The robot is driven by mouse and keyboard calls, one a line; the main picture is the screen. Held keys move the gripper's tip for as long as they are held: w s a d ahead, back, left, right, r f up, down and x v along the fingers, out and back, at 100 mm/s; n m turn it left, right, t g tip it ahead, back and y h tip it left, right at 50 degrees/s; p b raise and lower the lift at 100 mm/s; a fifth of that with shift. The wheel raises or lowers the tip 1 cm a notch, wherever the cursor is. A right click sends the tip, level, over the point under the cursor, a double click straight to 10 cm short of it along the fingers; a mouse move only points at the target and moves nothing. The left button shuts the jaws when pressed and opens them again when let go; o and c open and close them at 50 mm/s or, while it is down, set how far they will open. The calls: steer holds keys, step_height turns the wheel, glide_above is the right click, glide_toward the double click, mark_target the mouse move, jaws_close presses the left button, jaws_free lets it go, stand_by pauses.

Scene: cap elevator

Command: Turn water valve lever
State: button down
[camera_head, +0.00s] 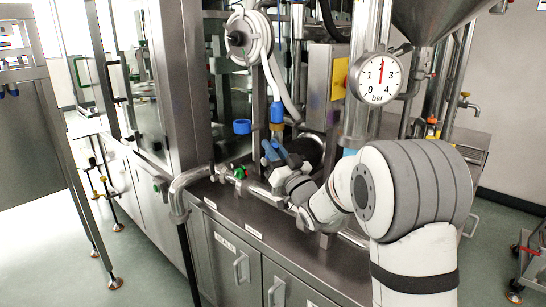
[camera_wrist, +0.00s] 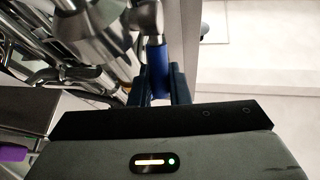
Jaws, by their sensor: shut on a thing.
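The blue water valve lever (camera_wrist: 158,65) shows in the wrist view, reaching down from a metal valve body (camera_wrist: 145,18) between my fingers. My gripper (camera_wrist: 160,82) has one dark finger on each side of the lever and is shut on it. In the head view my gripper (camera_head: 276,157) is among the pipes above the steel counter. Blue parts show at its tip there, but I cannot tell lever from fingers. The valve body is mostly hidden in that view.
A round pressure gauge (camera_head: 380,78) hangs on a vertical pipe above my arm. A white hose reel (camera_head: 249,38), a blue ring (camera_head: 242,126) and a green-handled valve (camera_head: 240,172) are to the left. Steel pipes crowd the counter (camera_head: 230,205). The floor at left is partly clear.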

steer(key=shift+r, duration=0.15)
steer(key=c, duration=1.7)
jaws_free()
steer(key=shift+s+f, duration=0.1)
steer(key=shift+f, duration=0.1)
steer(key=v, duration=0.7)
steer(key=shift+s+d+b, duration=0.15)
steer(key=shift+s+b, duration=0.05)
steer(key=shift+b, duration=0.25)
